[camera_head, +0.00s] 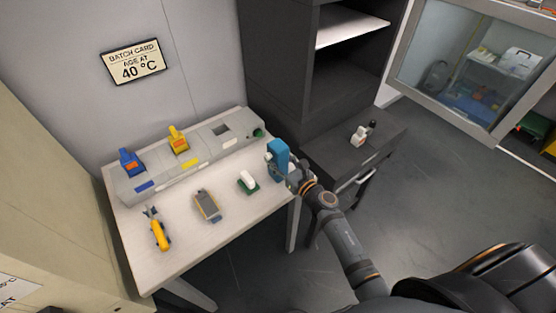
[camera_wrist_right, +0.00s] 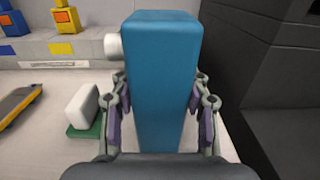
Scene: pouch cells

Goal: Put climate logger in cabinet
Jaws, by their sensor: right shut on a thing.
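My right gripper (camera_head: 294,179) is shut on a tall blue block-shaped device (camera_head: 278,157) with a white knob on its side. In the right wrist view the blue device (camera_wrist_right: 160,75) stands upright between the two fingers (camera_wrist_right: 160,125). It is at the table's right edge; whether its base touches the table is hidden. No label shows whether it is the climate logger. The dark grey cabinet (camera_head: 277,70) stands behind and right of the table, with an open compartment and a pale shelf (camera_head: 345,27). My left gripper is not in view.
The white table (camera_head: 185,245) holds a grey rack (camera_head: 215,150) with blue and yellow devices, a grey-yellow device (camera_head: 208,205), a yellow tool (camera_head: 159,232) and a white block (camera_head: 248,180) on green. A small white item (camera_head: 359,135) sits on the low dark surface (camera_head: 325,150). A glass-fronted cabinet (camera_head: 460,75) is at right.

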